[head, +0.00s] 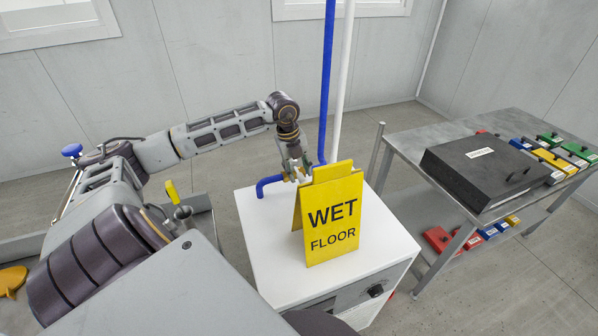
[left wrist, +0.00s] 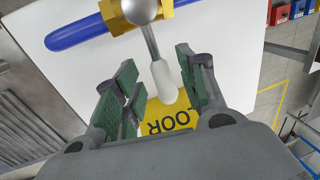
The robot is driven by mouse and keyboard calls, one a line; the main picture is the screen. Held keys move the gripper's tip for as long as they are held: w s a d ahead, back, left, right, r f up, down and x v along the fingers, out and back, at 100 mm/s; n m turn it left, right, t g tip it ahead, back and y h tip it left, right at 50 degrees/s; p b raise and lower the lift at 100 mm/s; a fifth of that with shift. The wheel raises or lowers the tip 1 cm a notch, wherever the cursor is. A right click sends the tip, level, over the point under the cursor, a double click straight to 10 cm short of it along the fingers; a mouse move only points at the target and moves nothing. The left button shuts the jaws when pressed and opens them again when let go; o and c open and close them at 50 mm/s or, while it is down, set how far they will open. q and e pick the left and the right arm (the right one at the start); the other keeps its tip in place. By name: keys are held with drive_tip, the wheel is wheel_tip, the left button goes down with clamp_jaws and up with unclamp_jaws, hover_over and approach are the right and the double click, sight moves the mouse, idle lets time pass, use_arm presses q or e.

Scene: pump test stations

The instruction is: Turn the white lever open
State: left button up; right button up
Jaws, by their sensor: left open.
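The white lever (left wrist: 162,78) shows in the left wrist view. Its metal stem runs from a round silver knob on a brass valve (left wrist: 112,18) down to a white grip. My left gripper (head: 295,172) is above the white cabinet, just behind the yellow wet floor sign (head: 332,222). In the left wrist view its green-padded fingers are open, with the white grip between them and a gap on either side. In the head view the gripper and sign hide most of the valve and lever. My right gripper is not in view.
The sign stands on the white cabinet (head: 255,235), close in front of the gripper. A blue pipe (head: 327,85) and a white pipe (head: 345,65) rise behind. A grey table (head: 405,145) at the right holds a black case (head: 485,172) and several coloured blocks.

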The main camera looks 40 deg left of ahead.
use_arm(q)
drive_tip(key=shift+f, duration=0.5)
drive_tip(key=shift+w+f, duration=0.1)
drive_tip(key=shift+f, duration=0.05)
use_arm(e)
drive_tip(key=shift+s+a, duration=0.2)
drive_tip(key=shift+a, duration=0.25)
use_arm(q)
drive_tip(key=c, duration=0.9)
clamp_jaws()
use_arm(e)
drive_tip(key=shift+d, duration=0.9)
